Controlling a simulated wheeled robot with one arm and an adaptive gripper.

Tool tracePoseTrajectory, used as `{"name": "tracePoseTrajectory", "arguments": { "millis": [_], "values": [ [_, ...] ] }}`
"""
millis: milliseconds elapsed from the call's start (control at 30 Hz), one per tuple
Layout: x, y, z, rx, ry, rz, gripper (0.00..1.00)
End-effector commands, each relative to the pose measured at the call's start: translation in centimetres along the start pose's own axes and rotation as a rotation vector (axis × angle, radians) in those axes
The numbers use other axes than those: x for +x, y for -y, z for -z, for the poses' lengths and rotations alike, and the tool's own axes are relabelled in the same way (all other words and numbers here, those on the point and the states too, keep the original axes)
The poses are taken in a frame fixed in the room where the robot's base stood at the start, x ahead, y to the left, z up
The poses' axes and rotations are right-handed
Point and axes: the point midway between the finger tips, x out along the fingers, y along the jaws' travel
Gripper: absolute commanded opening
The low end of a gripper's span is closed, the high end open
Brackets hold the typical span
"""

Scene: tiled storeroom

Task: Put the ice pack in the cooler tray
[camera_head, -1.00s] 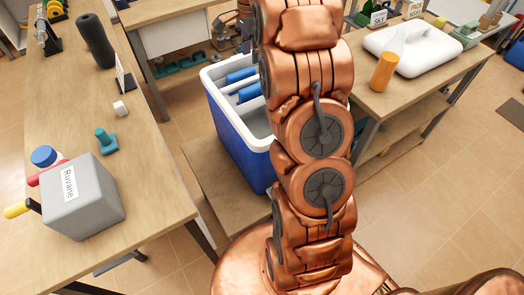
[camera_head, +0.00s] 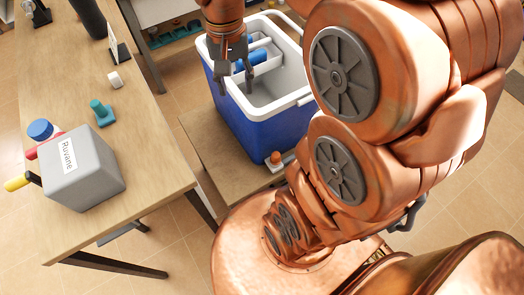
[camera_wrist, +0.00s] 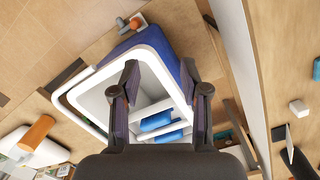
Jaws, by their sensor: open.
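The open blue cooler (camera_head: 245,125) with a white rim stands on a low wooden platform; it also shows in the wrist view (camera_wrist: 160,40). A white tray (camera_head: 262,42) sits at its far end. Two blue blocks that look like ice packs show in the wrist view, a nearer one (camera_wrist: 157,121) and a farther one (camera_wrist: 169,136), with a white bar between them. One blue block (camera_head: 252,62) shows in the head view, partly behind the fingers. I cannot tell whether each lies in or beside the tray. My gripper (camera_head: 236,84) is open and empty over the cooler; its fingers (camera_wrist: 160,75) point into it.
A wooden table (camera_head: 140,140) at left holds a grey box labelled Ruvane (camera_head: 85,170), a teal object (camera_head: 102,112) and a small white cube (camera_head: 115,80). A small orange-and-white object (camera_head: 275,160) stands beside the cooler. The near part of the cooler's inside is empty.

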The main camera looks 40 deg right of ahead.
Motion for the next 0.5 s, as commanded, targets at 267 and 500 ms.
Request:
{"name": "tracePoseTrajectory", "arguments": {
  "millis": [267,500],
  "values": [
    [2.4,-1.9,-8.2,-0.298,0.025,-0.018,0.45],
    [4.5,-3.8,-13.3,-0.51,0.039,-0.027,0.45]
  ]
}}
